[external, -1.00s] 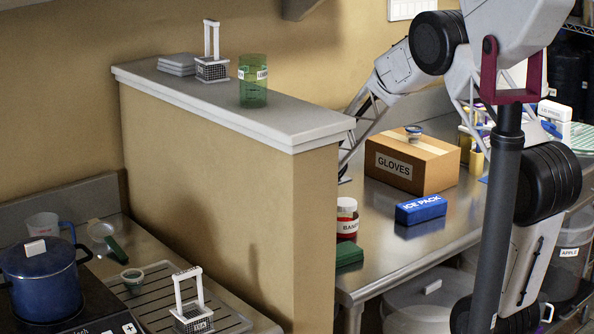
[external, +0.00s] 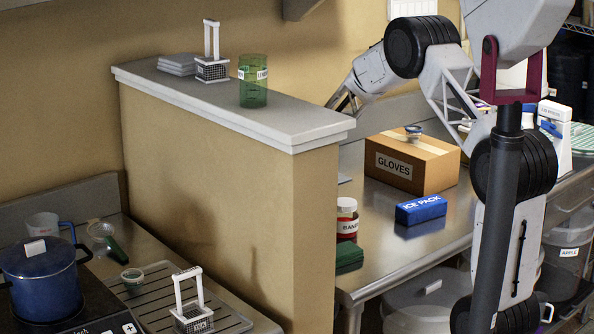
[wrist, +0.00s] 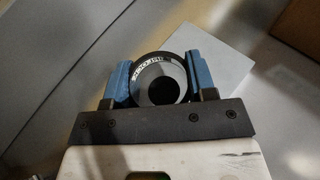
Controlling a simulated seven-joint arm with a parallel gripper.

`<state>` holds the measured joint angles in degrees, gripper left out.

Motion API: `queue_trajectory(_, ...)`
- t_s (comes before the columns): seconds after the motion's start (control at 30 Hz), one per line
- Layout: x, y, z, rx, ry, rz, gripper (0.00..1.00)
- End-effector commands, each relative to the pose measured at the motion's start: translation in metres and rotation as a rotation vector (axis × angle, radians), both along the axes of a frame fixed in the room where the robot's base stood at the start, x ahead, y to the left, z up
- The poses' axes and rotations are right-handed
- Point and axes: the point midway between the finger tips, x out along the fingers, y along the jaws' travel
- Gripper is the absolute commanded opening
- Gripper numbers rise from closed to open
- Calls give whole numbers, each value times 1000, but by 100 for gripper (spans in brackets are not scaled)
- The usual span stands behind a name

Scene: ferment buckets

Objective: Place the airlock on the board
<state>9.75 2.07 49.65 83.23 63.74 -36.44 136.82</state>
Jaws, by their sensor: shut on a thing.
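In the external view a sliver of a flat grey sheet (external: 343,178) shows past the partition. My gripper (external: 340,104) is above the partition's far right end there, and what it holds cannot be made out.
The partition (external: 235,115) hides part of the steel counter (external: 400,262). A gloves box (external: 415,165) with a small cup on top, a blue ice pack (external: 421,209) and a red jar (external: 347,218) stand on that counter. A green cup (external: 253,82) stands on the ledge.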

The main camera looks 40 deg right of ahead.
Motion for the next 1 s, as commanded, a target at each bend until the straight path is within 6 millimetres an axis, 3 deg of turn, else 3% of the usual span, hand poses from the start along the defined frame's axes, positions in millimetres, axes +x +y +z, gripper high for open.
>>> queue_trajectory(0.43, 2, -1, -2, 0, 0, 0, 29)
queue_trajectory(0.77, 2, -1, -32, 0, 2, 2, 29)
queue_trajectory(1.0, 2, -1, -35, 0, 0, 1, 29)
